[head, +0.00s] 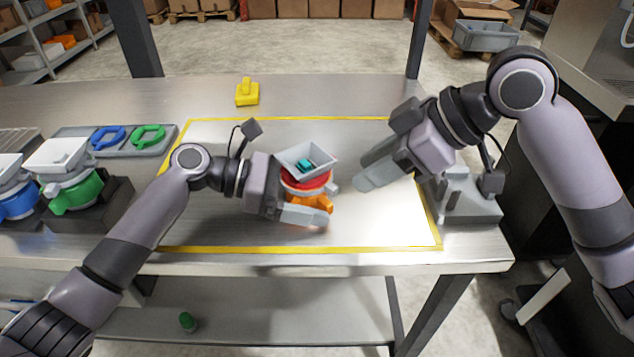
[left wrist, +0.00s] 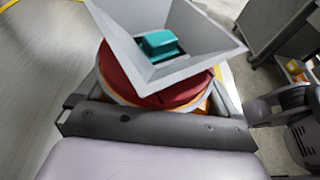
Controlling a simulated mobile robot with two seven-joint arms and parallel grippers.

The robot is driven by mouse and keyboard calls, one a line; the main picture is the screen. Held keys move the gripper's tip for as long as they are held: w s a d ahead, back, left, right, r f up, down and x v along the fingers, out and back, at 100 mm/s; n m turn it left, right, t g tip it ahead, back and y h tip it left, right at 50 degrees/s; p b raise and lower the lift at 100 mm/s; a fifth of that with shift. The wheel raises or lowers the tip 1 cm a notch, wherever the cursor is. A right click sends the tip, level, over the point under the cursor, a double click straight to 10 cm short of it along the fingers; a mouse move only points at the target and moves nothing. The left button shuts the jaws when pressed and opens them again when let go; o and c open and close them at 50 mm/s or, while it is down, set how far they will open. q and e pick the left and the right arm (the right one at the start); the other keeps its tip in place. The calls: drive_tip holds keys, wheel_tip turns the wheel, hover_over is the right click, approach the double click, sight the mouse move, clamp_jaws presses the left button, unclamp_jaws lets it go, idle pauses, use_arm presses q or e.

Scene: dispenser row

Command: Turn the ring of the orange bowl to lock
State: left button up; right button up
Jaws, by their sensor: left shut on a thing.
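The orange bowl (head: 318,203) is in front of me inside the yellow-lined area, with a red ring-shaped band (head: 305,184) above it. A grey square hopper (head: 326,155) sits on top, tilted in the picture, with a teal block (head: 305,165) inside. In the left wrist view the hopper (left wrist: 200,67) and red band (left wrist: 185,92) sit between the fingers; only slivers of orange show below. My left gripper (head: 305,208) is shut around the orange bowl; its far finger is mostly hidden. My right gripper (head: 372,172) is right of the hopper, apart from it; its finger gap is unclear.
Blue (head: 17,204) and green (head: 75,192) dispensers stand at the left. A grey tray (head: 118,148) holds blue and green rings. A yellow block (head: 246,94) lies behind the marked area. A grey stand (head: 466,205) is at the right. The mat's front left is clear.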

use_arm(q)
drive_tip(key=o, duration=0.5)
drive_tip(key=shift+a, duration=0.1)
